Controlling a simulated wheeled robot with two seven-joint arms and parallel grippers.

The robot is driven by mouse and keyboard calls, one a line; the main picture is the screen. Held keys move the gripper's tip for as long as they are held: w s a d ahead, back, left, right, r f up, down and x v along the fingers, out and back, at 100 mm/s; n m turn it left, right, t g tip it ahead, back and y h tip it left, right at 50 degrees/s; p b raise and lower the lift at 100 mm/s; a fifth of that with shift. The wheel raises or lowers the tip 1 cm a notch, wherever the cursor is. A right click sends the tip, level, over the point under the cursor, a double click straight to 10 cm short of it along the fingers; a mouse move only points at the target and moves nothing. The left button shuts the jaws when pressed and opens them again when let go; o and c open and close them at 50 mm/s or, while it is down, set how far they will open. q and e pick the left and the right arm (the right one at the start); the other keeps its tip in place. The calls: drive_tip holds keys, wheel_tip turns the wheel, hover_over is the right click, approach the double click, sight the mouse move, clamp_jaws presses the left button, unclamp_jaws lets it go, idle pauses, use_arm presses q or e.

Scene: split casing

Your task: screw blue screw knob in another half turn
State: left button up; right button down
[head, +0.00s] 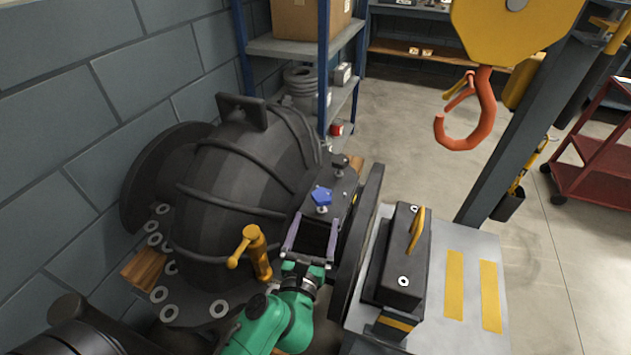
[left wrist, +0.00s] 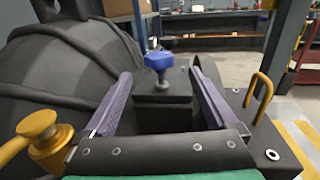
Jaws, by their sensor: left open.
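The blue screw knob (head: 321,196) stands upright on its metal stem on the dark flange of the casing (head: 235,170). In the left wrist view the knob (left wrist: 158,62) shows beyond and between my open fingers. My left gripper (head: 311,232) is open and empty, its two fingers pointing toward the knob from the near side. In the left wrist view the purple-grey fingers (left wrist: 160,95) are wide apart, and the knob appears clear of both. A second, dark knob (head: 339,162) sits farther along the flange. My right gripper is not in view.
A yellow tap-like handle (head: 250,250) stands just left of my left gripper. A dark block with a yellow handle (head: 403,255) sits on a grey stand to the right. An orange crane hook (head: 470,112) hangs at the upper right. Shelves (head: 300,45) stand behind the casing.

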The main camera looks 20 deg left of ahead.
sight(329, 191)
use_arm(q)
drive_tip(key=w, duration=0.4)
drive_tip(key=w+p, duration=0.1)
drive_tip(key=w, duration=0.3)
drive_tip(key=w+a+p, duration=0.1)
drive_tip(key=w, duration=0.3)
drive_tip(key=shift+w+a, duration=0.1)
drive_tip(key=c, duration=1.4)
drive_tip(key=shift+r+m+h+p, duration=0.15)
drive_tip(key=shift+m+h+p, duration=0.35)
drive_tip(key=shift+h+p, duration=0.3)
drive_tip(key=m+h+p, duration=0.1)
drive_tip(key=h+p, duration=0.1)
drive_tip(key=shift+d+m+h+p, duration=0.25)
drive_tip(key=shift+m+h+p, duration=0.05)
drive_tip(key=shift+m+h, duration=0.1)
drive_tip(key=shift+d+m+g+h+p, duration=0.2)
drive_tip(key=shift+m+g+h+p, duration=0.15)
drive_tip(key=shift+m+h, duration=0.5)
drive_tip(key=shift+d+f+m+g+h, duration=0.2)
drive_tip(key=shift+m+h, duration=0.25)
drive_tip(key=shift+h, duration=0.4)
drive_tip(key=shift+d+m+g+h, duration=0.1)
drive_tip(key=shift+m+g+h, duration=0.25)
drive_tip(key=shift+h, duration=0.45)
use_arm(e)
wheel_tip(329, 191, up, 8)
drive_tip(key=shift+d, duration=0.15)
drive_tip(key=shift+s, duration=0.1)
